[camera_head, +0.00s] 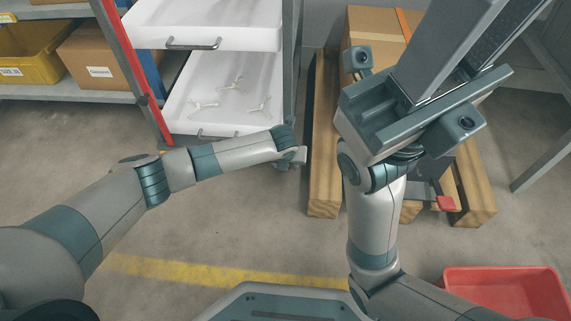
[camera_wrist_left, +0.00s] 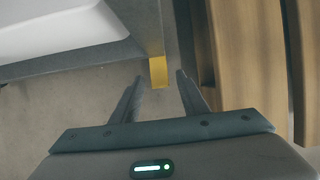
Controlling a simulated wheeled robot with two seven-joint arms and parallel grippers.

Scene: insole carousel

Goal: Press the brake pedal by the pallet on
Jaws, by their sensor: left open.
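A small red pedal (camera_head: 446,203) shows low at the front of the wooden pallet (camera_head: 325,150), next to a dark grey bracket. In the head view my right gripper (camera_head: 415,105) is held high over the pallet, close to the camera. It hides much of the pallet and the space behind the pedal; its fingertips are not clear. My left gripper (camera_head: 297,156) is at the pallet's left side, in front of the drawer rack. In the left wrist view its fingers (camera_wrist_left: 159,76) are apart with nothing between them, and the pallet's boards (camera_wrist_left: 250,50) lie to the right.
White drawers (camera_head: 225,75) with pale parts stand behind my left arm. A shelf (camera_head: 60,92) holds a yellow bin (camera_head: 35,50) and a box. Cardboard boxes (camera_head: 375,22) sit on the pallet. A red bin (camera_head: 505,290) is at the lower right. Floor left of the pallet is clear.

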